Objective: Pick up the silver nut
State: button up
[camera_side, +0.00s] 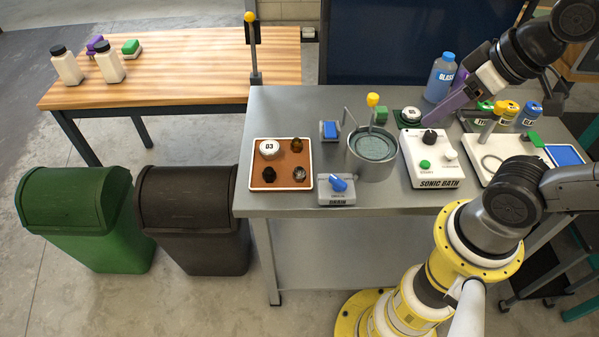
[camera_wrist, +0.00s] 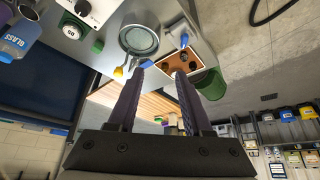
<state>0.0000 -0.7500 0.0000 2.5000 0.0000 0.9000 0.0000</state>
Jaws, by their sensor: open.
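The silver nut (camera_side: 299,174) appears to be the greyish piece at the lower right of the orange-brown tray (camera_side: 262,186) on the metal bench. A white puck marked 03 (camera_side: 269,148), a brown nut (camera_side: 296,145) and a dark nut (camera_side: 269,174) share the tray. My gripper (camera_side: 446,100) is open and empty, above the back right of the bench, well to the right of the tray. Its two purple fingers stand apart in the wrist view (camera_wrist: 160,72).
Right of the tray stand a drain box with a blue lever (camera_side: 338,188), a round metal bath (camera_side: 372,172) with a yellow-topped post, and the sonic bath control box (camera_side: 427,181). A blue glass bottle (camera_side: 441,78) stands near my gripper. Bins (camera_side: 192,227) stand left of the bench.

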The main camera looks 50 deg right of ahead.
dwell(0.4)
jog(key=o, duration=0.3)
jog(key=shift+o, duration=0.2)
